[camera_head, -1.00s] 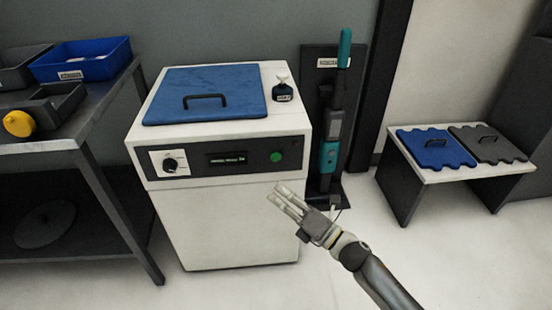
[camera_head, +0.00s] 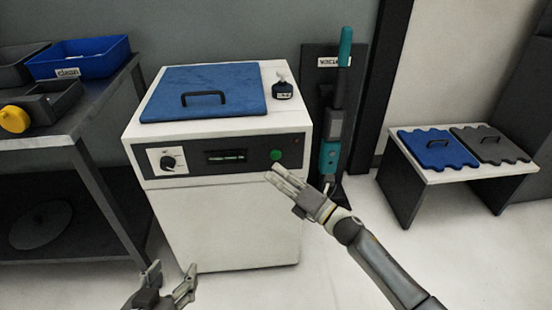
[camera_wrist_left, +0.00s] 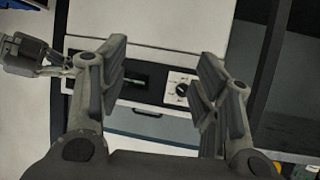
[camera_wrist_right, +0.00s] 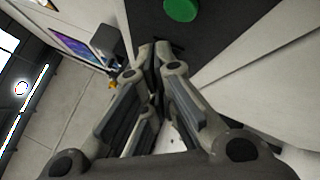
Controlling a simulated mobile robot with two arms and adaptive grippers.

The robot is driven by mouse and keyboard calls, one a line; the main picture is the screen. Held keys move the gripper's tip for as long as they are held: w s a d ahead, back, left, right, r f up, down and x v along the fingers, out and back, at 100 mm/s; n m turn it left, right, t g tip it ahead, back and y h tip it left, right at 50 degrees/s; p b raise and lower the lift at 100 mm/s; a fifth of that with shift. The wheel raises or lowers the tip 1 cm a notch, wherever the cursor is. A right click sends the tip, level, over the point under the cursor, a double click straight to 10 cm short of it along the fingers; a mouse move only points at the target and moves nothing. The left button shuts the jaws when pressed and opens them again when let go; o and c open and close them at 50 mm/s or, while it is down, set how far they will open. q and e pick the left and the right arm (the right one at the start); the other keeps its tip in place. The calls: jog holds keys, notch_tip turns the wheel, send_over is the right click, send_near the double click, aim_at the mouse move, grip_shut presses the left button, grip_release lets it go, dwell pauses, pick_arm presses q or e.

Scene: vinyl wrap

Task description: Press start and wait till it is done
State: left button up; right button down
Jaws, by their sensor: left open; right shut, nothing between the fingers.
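The white machine (camera_head: 228,225) stands in the middle with a blue lid (camera_head: 206,92) closed on top. Its dark front panel holds a dial (camera_head: 168,162), a small display (camera_head: 226,156) with unreadable text and a round green button (camera_head: 277,155). The green button also shows at the top of the right wrist view (camera_wrist_right: 181,9). My right gripper (camera_head: 272,172) is shut and empty, its fingertips just below the green button; contact is not visible. My left gripper (camera_head: 172,268) is open and empty, low in front of the machine. The left wrist view shows the panel between its fingers (camera_wrist_left: 160,85).
A dark workbench (camera_head: 85,122) with a blue bin (camera_head: 80,58), trays and a yellow object (camera_head: 14,119) stands left. A small bottle (camera_head: 283,90) stands on the machine. A teal-handled tool (camera_head: 331,150) stands right of it. A low bench (camera_head: 470,172) is further right.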

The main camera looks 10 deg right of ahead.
aim_at(276, 155)
pick_arm(q)
jog(key=r+t, duration=0.1)
jog(key=w+d+r+t, duration=0.1)
jog(key=r, duration=0.1)
jog(key=w+r+t+h+b, duration=0.1)
jog(key=r, duration=0.1)
jog(key=shift+w+d+r, duration=0.1)
jog(key=shift+w+d, duration=0.05)
jog(key=shift+w, duration=0.05)
pick_arm(e)
jog(key=shift+w, duration=1.05)
jog(key=shift+w, duration=0.1)
pick_arm(q)
jog(key=shift+w+d+r+t+b, duration=0.15)
jog(key=shift+r+t, duration=0.35)
jog(key=shift+r, duration=0.25)
jog(key=shift+w+d+r+t+b, duration=0.15)
jog(key=shift+r+t, duration=0.35)
jog(key=shift+r, duration=0.25)
pick_arm(e)
jog(key=shift+w, duration=0.35)
pick_arm(q)
jog(key=shift+s+f, duration=0.1)
